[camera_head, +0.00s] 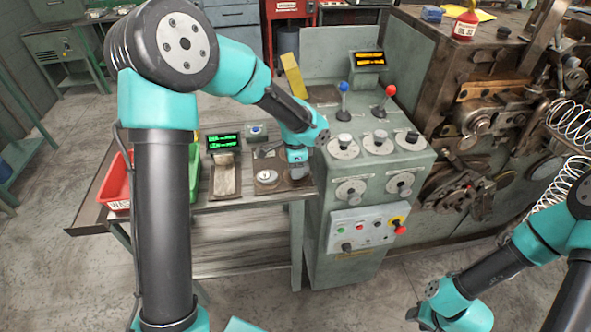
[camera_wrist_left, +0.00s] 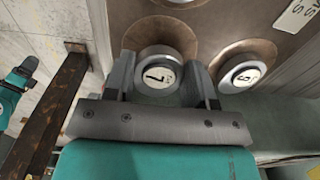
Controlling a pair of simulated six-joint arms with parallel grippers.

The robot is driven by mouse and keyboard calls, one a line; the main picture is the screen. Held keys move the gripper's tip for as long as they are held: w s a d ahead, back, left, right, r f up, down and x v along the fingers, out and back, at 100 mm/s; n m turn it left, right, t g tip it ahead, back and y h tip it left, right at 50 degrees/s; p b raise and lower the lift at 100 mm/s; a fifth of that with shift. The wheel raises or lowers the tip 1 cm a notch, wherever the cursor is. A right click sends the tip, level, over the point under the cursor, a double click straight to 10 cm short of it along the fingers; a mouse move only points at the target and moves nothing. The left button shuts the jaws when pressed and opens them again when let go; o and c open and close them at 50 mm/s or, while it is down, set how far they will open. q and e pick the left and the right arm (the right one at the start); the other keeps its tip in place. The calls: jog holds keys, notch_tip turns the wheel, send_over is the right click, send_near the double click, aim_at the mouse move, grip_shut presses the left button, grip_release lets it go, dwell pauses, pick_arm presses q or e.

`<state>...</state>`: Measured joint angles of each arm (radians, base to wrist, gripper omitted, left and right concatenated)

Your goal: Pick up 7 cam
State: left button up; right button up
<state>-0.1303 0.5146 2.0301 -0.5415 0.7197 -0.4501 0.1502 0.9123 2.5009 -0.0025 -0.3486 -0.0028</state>
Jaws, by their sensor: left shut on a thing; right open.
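The 7 cam is a round grey metal piece with a white label that bears a 7; in the left wrist view its label (camera_wrist_left: 158,76) lies between my two fingers. My left gripper (camera_wrist_left: 160,84) is shut on it, one finger on each side. In the head view my left gripper (camera_head: 297,170) points down at the right end of the bench, and the 7 cam is hidden there. A second cam (camera_wrist_left: 241,77) with a white label stands to the right in a brown round recess; its label reads 6 or 9.
The bench (camera_head: 240,207) also bears a red bin (camera_head: 118,185), a green bin (camera_head: 195,165), a green-lit display (camera_head: 224,142) and a pad (camera_head: 226,180). The grey control console (camera_head: 345,240) stands close right of my left gripper. The coiler (camera_head: 490,130) stands farther right.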

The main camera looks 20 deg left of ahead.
pick_arm(q)
jog(key=shift+r, duration=0.5)
jog(key=s+d+r, duration=0.1)
jog(key=s+d, duration=0.2)
jog(key=s, duration=0.4)
jog(key=s+d+r, duration=0.1)
jog(key=s+d, duration=0.2)
jog(key=s, duration=0.4)
jog(key=shift+s+d, duration=0.2)
jog(key=shift+s, duration=0.15)
jog(key=shift+r, duration=0.1)
